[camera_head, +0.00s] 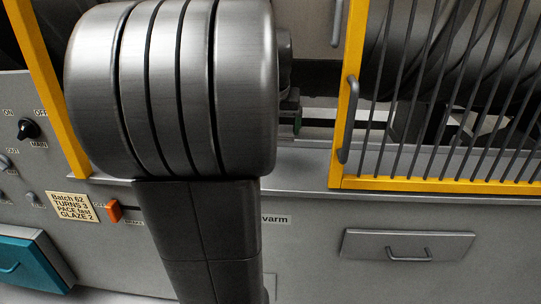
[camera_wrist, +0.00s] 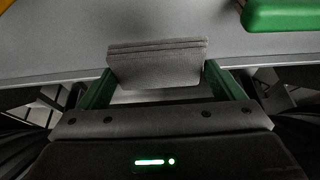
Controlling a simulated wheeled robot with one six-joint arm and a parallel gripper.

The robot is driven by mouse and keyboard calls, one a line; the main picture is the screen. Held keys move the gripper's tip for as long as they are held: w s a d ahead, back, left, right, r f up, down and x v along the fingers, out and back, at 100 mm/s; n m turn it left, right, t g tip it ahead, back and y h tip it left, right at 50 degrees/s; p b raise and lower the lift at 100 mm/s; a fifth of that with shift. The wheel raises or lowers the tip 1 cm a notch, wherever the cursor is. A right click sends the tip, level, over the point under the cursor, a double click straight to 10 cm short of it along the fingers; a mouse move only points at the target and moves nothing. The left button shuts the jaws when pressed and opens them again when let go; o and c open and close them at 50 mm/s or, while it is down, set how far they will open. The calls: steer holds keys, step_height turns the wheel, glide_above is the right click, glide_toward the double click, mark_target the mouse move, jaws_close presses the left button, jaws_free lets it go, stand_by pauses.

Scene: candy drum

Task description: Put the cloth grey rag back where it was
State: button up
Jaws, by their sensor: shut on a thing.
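In the wrist view the grey cloth rag (camera_wrist: 155,68) is folded, with layered edges along its top. It sits between the two green fingers of my gripper (camera_wrist: 155,85), which are shut on its sides. The rag overlaps the edge of a grey metal surface (camera_wrist: 60,42) in the picture; I cannot tell whether it touches it. In the head view my own arm covers the middle, and the rag and most of my gripper are hidden behind it.
A green object (camera_wrist: 285,14) lies at the wrist view's upper right. In the head view a yellow-framed barred guard (camera_head: 349,120) stands at right, above a grey drawer (camera_head: 408,245). At left are a control panel with a black knob (camera_head: 28,129), an orange lever (camera_head: 114,211) and a teal drawer (camera_head: 30,266).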

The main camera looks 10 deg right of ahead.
step_height(320, 180, down, 10)
steer(key=shift+s+r+p, duration=0.1)
steer(key=shift+r+p, duration=0.05)
steer(key=shift+p, duration=0.25)
steer(key=o, duration=0.7)
steer(key=shift+c, duration=0.2)
steer(key=v, duration=1.2)
steer(key=shift+b, duration=0.4)
